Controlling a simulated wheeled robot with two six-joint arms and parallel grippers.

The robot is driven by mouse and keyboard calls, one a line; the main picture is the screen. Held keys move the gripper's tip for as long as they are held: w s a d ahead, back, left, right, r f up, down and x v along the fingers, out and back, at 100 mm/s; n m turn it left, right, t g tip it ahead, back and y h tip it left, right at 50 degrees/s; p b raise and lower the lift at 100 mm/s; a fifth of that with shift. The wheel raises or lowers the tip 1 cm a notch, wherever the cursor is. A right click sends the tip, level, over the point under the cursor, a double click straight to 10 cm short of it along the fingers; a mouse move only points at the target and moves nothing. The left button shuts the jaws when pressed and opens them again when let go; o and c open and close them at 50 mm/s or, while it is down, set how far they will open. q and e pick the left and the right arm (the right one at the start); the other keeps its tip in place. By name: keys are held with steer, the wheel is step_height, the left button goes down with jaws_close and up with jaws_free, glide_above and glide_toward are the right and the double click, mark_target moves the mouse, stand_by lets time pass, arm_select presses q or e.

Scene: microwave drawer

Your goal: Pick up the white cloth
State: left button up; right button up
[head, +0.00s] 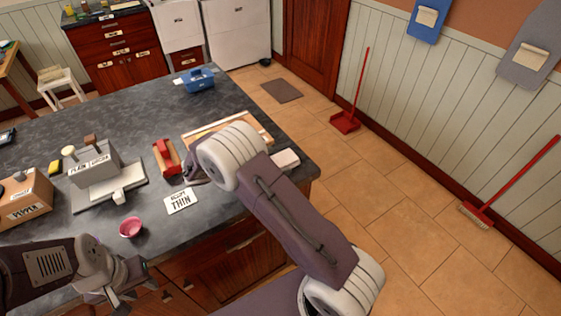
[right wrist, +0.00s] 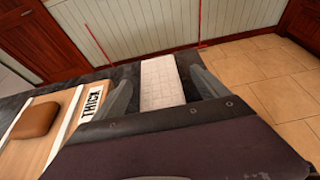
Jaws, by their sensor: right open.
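The white cloth (head: 286,159) lies folded flat near the right edge of the dark counter in the head view, partly hidden by my right arm. In the right wrist view the cloth (right wrist: 161,82) shows between the two fingers of my right gripper (right wrist: 162,77). That gripper is open and its fingers stand apart on either side of the cloth in the picture; I cannot tell whether they touch it. In the head view my right arm hides most of this gripper. My left gripper (head: 136,288) is at the counter's front edge, its fingers apart and empty.
A wooden board with a THICK label (right wrist: 91,98) lies left of the cloth. A THIN card (head: 181,201), red-sided holder (head: 166,157), pink bowl (head: 131,227), grey device (head: 95,165) and blue caddy (head: 198,80) stand on the counter (head: 135,110). Tiled floor lies beyond its right edge.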

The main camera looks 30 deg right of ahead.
mark_target(280, 161)
steer(key=shift+w+d+f, duration=0.2)
steer(key=shift+d+f, duration=0.15)
steer(key=shift+d, duration=0.25)
steer(key=shift+s+r, duration=0.1)
steer(key=c, duration=1.2)
steer(key=shift+c, duration=0.2)
steer(key=shift+r, duration=0.45)
steer(key=r, duration=0.2)
steer(key=d+r, duration=0.1)
steer(key=r, duration=0.1)
steer(key=shift+s, duration=0.25)
steer(key=s+d+r, duration=0.4)
steer(key=d+r, duration=0.2)
steer(key=d, duration=0.3)
steer(key=shift+s+d, duration=0.2)
steer(key=shift+s, duration=0.15)
